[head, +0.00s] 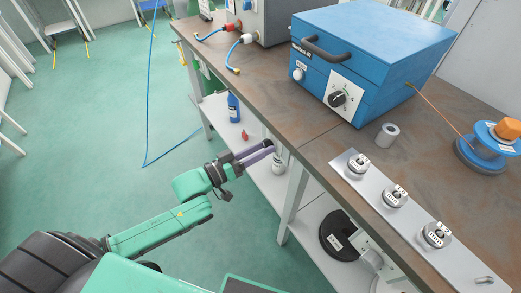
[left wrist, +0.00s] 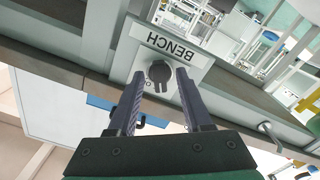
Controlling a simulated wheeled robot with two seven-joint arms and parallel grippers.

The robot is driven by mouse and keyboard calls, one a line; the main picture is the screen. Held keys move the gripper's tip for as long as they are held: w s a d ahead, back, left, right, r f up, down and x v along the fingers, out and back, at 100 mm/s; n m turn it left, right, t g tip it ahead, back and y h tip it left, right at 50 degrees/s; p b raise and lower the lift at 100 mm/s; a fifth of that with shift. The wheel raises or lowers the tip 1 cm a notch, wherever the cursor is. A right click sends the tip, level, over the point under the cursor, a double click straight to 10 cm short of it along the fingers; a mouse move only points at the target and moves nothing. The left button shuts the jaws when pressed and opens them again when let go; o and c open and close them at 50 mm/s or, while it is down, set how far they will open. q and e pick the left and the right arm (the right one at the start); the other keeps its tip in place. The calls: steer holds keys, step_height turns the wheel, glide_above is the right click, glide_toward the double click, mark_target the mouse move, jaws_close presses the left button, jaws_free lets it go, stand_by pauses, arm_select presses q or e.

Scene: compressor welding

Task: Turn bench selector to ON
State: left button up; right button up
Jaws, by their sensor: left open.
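The bench selector (left wrist: 160,73) is a dark round knob with a short handle. It sits on a light plate (left wrist: 192,58) marked BENCH, upside down in the left wrist view. Its handle points toward the bottom of that picture, and its position labels are too small to read. My left gripper (left wrist: 159,84) is open, with one finger on each side of the knob; I cannot tell if they touch it. In the head view my left gripper (head: 262,154) is at the bench's front edge, and the selector cannot be made out there. My right gripper is not in view.
The brown bench top (head: 300,125) holds a blue box (head: 370,55) with its own numbered knob (head: 338,99). A metal strip (head: 415,220) carries several small round fittings. A blue bottle (head: 233,107) stands on the lower shelf. The green floor left of the bench is mostly clear.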

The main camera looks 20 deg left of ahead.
arm_select(q)
jaws_close()
